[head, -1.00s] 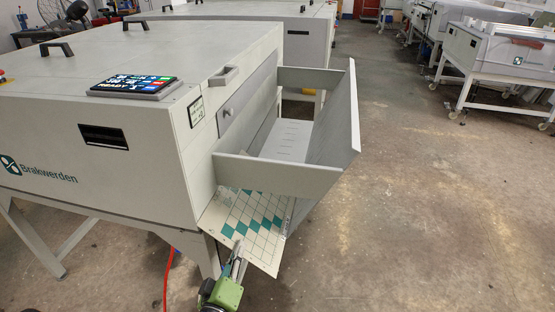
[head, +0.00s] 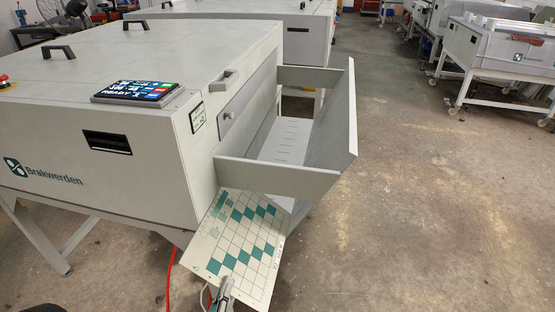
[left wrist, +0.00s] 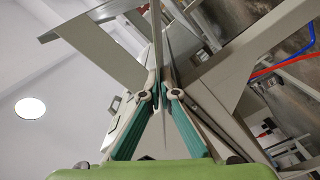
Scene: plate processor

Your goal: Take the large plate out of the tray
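The large plate (head: 240,232) is a pale sheet with a teal and white checker grid. In the head view it hangs tilted just below and in front of the tray's near wall, which meets its upper edge in the picture. The grey tray (head: 340,135) juts from the machine's right side, and its floor looks bare. My left gripper (head: 226,288) is shut on the plate's lower edge. In the left wrist view the gripper (left wrist: 157,82) has its fingers closed together around a thin sheet seen nearly edge-on. My right gripper is not in view.
The grey machine (head: 120,120) with a dark display panel (head: 137,91) stands on legs left of the tray. A red hose (head: 171,275) hangs below it. Another machine (head: 280,25) stands behind. The concrete floor (head: 440,200) on the right is clear.

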